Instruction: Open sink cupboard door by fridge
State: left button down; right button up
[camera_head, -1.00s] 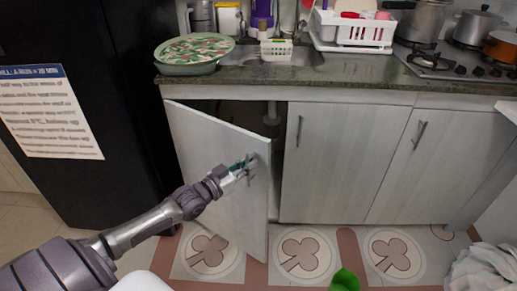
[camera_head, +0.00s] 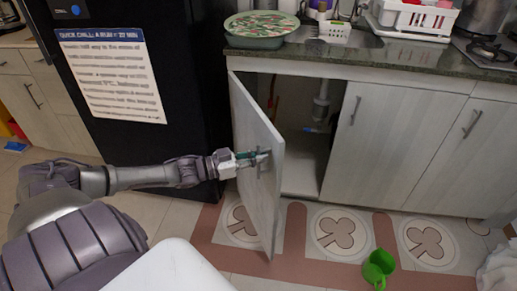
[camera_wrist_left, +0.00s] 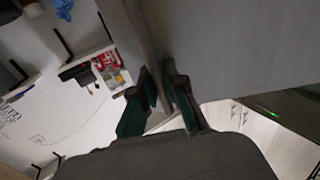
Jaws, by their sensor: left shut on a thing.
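The sink cupboard door (camera_head: 258,170) beside the fridge stands swung well open, its free edge toward me. The cupboard interior (camera_head: 305,140) shows behind it, with a pale drain pipe (camera_head: 321,105). My left gripper (camera_head: 262,160) is at the door's handle, near the free edge, and is shut on it. In the left wrist view the fingers (camera_wrist_left: 165,95) close around a dark bar in front of the pale door panel (camera_wrist_left: 235,45). The handle itself is mostly hidden by the fingers. My right gripper is not in view.
The black fridge (camera_head: 185,60) stands left of the door, close to my left arm. Two shut cupboard doors (camera_head: 385,140) are on the right. A green mug (camera_head: 378,268) lies on the floor at right. A green tray (camera_head: 262,28) sits on the counter.

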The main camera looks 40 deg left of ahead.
pick_arm(q)
jog(key=shift+r, duration=0.1)
jog(key=c, duration=1.3)
grip_release()
jog(key=shift+o, duration=0.5)
jog(key=v, duration=1.2)
